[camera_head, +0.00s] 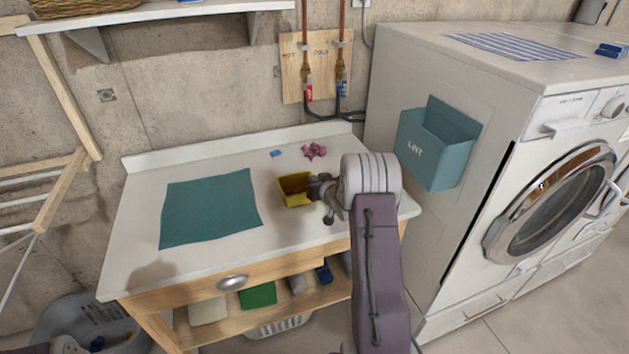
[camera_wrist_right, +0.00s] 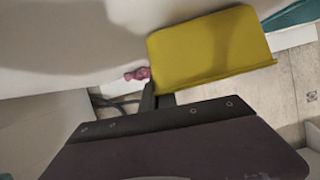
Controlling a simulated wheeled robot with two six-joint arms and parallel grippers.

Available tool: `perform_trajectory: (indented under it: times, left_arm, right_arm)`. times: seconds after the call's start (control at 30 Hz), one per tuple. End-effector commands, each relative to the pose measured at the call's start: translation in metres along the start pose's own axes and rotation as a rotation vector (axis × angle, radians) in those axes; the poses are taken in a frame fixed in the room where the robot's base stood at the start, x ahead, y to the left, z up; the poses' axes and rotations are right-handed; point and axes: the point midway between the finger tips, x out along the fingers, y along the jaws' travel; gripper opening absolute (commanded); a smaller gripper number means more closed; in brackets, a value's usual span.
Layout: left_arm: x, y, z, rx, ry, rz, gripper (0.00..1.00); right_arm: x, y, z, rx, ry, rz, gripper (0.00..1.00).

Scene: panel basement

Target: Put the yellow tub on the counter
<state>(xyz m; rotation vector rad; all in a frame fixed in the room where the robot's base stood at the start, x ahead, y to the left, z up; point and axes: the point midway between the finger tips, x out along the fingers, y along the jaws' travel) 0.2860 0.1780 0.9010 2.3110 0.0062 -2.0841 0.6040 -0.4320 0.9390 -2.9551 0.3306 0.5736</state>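The yellow tub (camera_head: 294,190) is at the right part of the white counter (camera_head: 135,225), with its open top showing. My right gripper (camera_head: 318,187) is at the tub's right side, and its fingers look closed on the rim. In the right wrist view the tub (camera_wrist_right: 210,45) shows a broad side, with the dark fingers (camera_wrist_right: 157,98) close together at its rim corner. I cannot tell whether the tub's base touches the counter. My left gripper is not in view.
A teal cloth (camera_head: 210,208) lies on the counter's left half. A pink crumpled cloth (camera_head: 314,150) and a small blue block (camera_head: 276,153) lie at the back. A teal lint bin (camera_head: 435,145) hangs on the washer's side (camera_head: 480,90). Pipes (camera_head: 305,60) run down the wall.

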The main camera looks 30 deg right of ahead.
Motion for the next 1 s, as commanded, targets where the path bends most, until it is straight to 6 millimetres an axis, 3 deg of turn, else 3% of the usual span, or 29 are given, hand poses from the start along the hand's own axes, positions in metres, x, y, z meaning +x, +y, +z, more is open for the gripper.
perform_trajectory:
  times: [0.2,0.3,0.67,1.0]
  left_arm:
    - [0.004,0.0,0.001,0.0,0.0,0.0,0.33]
    - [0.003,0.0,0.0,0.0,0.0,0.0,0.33]
    - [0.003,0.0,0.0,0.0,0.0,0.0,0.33]
    - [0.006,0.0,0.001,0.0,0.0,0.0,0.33]
  right_arm:
    - [0.002,0.0,0.005,0.0,0.001,0.0,0.0]
    - [0.002,0.0,0.004,0.0,0.001,0.0,0.28]
    - [-0.001,0.001,0.004,0.0,0.0,0.0,0.28]
    - [-0.055,0.001,0.004,0.001,0.0,0.002,0.28]
